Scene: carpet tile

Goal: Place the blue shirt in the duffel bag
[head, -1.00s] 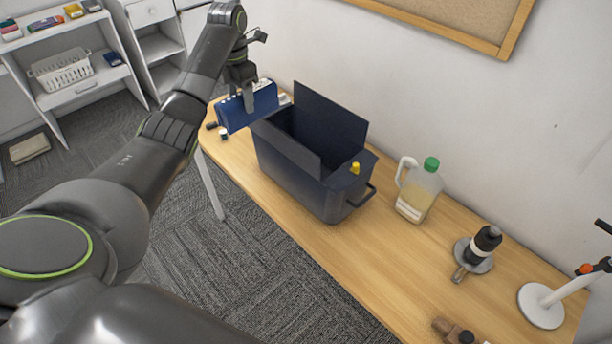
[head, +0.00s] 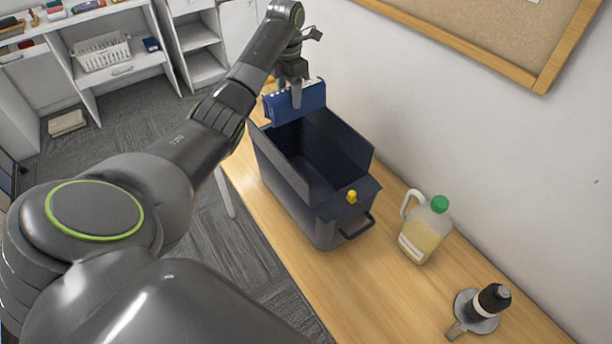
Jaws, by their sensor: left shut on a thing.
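The duffel bag (head: 278,169) appears as a dark navy, box-shaped bag standing open on the wooden table, with its long flaps upright and a yellow piece on its near end. My left gripper (head: 296,100) points down at the bag's far end and is shut on the blue shirt (head: 312,98), a folded, flat blue bundle. The shirt hangs at the height of the bag's far rim, over or just behind it; I cannot tell whether they touch. The bag's dark inside looks empty where I can see it. My right gripper is not in view.
A jug with a green cap (head: 425,232) stands right of the bag. A dark bottle on a grey round base (head: 483,305) is nearer. The wooden table (head: 385,290) is clear in front of the bag. A wall with a corkboard (head: 490,30) runs behind.

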